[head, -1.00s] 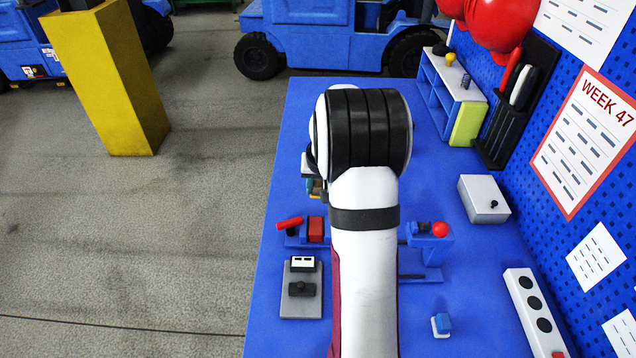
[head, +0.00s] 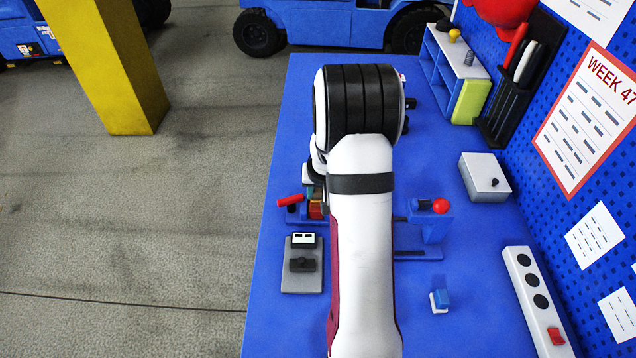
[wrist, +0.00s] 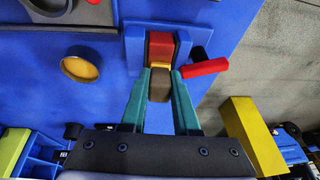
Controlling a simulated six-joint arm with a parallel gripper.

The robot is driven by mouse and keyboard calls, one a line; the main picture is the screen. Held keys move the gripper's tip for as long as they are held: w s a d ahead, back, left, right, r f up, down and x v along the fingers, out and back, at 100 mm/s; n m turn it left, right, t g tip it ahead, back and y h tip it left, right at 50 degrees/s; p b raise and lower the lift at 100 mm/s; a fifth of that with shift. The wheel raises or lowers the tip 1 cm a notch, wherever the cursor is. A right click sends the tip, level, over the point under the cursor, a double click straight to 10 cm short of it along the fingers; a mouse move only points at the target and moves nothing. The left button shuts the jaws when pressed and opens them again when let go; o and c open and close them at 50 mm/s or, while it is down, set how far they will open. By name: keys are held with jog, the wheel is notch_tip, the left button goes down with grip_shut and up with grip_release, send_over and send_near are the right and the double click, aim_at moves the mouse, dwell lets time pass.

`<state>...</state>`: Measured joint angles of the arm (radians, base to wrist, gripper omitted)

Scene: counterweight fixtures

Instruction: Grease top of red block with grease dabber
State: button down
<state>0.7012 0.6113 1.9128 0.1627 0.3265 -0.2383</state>
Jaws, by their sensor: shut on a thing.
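The red block (wrist: 160,46) sits in a blue fixture (wrist: 133,46) in the wrist view. In the head view only a sliver of the block (head: 315,211) shows beside my arm. My gripper (wrist: 161,84) has teal fingers shut on the grease dabber (wrist: 159,88), a dark brown-grey piece with a yellowish end (wrist: 160,65). That end overlaps the near part of the red block in the wrist view; I cannot tell whether it touches. A red lever (wrist: 204,68) sticks out beside the block. In the head view my arm largely hides the gripper.
A round dark-rimmed pot with tan filling (wrist: 80,69) stands beside the fixture. In the head view a grey plate with a black knob (head: 302,280) lies nearer, and a blue stand with a red ball (head: 440,206) is on the right. The left table edge is close.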

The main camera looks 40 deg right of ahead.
jog(key=shift+s+a+f, duration=0.1)
jog(key=shift+s+a, duration=1.45)
jog(key=shift+a, duration=0.15)
jog(key=shift+w+d+f, duration=0.1)
jog(key=shift+w+d, duration=0.15)
jog(key=shift+d, duration=0.05)
jog(key=shift+w+d+r, duration=0.2)
jog(key=shift+w+d, duration=0.3)
jog(key=shift+d, duration=0.05)
jog(key=shift+w+d, duration=1.85)
jog(key=shift+d, duration=0.05)
jog(key=shift+w+d+r, duration=0.15)
notch_tip(320, 180, up, 8)
jog(key=shift+f, duration=0.25)
